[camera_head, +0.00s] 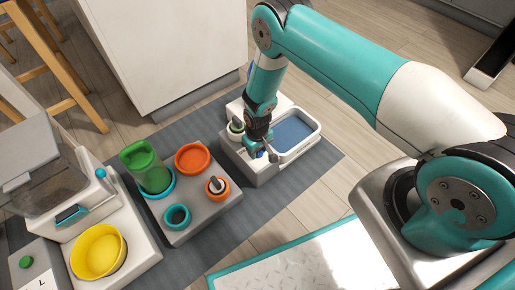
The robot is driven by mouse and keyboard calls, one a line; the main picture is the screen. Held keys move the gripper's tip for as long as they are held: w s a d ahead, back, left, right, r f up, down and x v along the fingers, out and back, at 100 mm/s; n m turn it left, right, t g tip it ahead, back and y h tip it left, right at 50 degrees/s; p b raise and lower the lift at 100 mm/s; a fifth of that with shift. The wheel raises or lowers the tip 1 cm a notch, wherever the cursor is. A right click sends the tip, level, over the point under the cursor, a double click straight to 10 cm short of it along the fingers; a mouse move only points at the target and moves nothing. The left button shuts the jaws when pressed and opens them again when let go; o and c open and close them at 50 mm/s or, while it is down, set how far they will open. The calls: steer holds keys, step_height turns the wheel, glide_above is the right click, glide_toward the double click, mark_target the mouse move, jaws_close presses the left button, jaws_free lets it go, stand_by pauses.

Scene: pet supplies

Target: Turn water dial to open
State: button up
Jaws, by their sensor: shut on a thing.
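The water station (263,175) is a light grey block on the grey mat, with a white-rimmed basin of blue water (293,131) on its right side. My gripper (262,153) points down at the front left of this station, beside the basin. It is shut on a small blue part, which looks like the water dial (260,155). The gripper covers most of this dial, so its angle and any markings are hidden.
Left of the station, a grey block (194,228) carries a green cup (144,166) and orange and teal rings. Further left stand a feeder (45,170) and yellow bowl (98,251). A white cabinet (160,50) stands behind. A teal-edged panel (300,265) lies in front.

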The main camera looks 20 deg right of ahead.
stand_by(0.4)
steer(key=o, duration=0.9)
step_height(320, 180, up, 17)
steer(key=p, duration=0.7)
steer(key=shift+r+p, duration=0.2)
steer(key=shift+p, duration=0.15)
